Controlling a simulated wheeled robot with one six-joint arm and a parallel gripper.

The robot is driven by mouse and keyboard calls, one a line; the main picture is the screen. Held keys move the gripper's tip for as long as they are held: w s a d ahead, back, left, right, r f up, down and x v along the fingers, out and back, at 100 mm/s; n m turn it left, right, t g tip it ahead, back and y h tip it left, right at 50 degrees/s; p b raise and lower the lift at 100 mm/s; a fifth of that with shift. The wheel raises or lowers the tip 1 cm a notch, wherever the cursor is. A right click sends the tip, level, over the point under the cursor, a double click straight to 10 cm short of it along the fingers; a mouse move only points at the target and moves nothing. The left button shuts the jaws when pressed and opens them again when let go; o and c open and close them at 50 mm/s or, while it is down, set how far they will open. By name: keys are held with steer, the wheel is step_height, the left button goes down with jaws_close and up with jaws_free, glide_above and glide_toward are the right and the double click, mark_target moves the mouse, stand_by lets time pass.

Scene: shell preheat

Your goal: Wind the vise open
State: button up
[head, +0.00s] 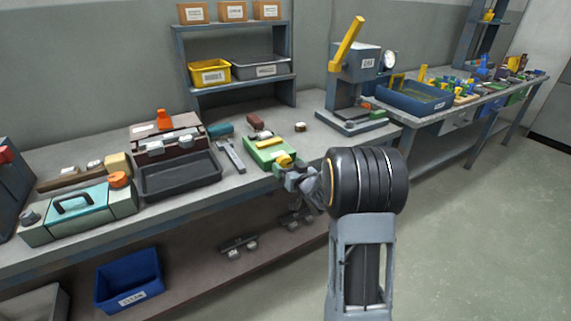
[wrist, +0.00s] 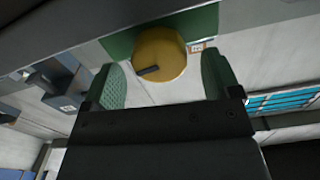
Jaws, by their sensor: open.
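The vise (head: 262,154) is a green body with a yellow bar on top, at the front edge of the bench in the head view. Its round yellow knob (head: 284,160) faces the front. In the wrist view the yellow knob (wrist: 160,55) bears a dark peg, with the green vise body (wrist: 122,45) behind it. My gripper (head: 291,173) is at the knob in the head view. In the wrist view my gripper (wrist: 163,72) is open, one green-padded finger on each side of the knob, with gaps visible. The vise jaws are hard to make out.
A dark tray (head: 180,178), a grey caliper-like tool (head: 231,157) and a teal case (head: 80,207) lie left of the vise. A press (head: 352,85) stands to the right. A blue bin (head: 128,280) sits on the lower shelf. The floor to the right is clear.

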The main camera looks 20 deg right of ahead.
steer(key=shift+w+a, duration=0.1)
steer(key=shift+w, duration=1.1)
steer(key=shift+c, duration=0.5)
steer(key=c, duration=0.8)
steer(key=shift+f+n+b, duration=0.15)
steer(key=shift+n+b, duration=0.15)
steer(key=shift+b, duration=0.35)
steer(key=shift+f+n+b, duration=0.1)
steer(key=shift+n+b, duration=0.9)
steer(key=shift+b, duration=0.25)
steer(key=n+b, duration=0.3)
steer(key=shift+a+b, duration=0.1)
steer(key=shift+b, duration=0.25)
steer(key=shift+r+n, duration=0.2)
steer(key=shift+n, duration=0.1)
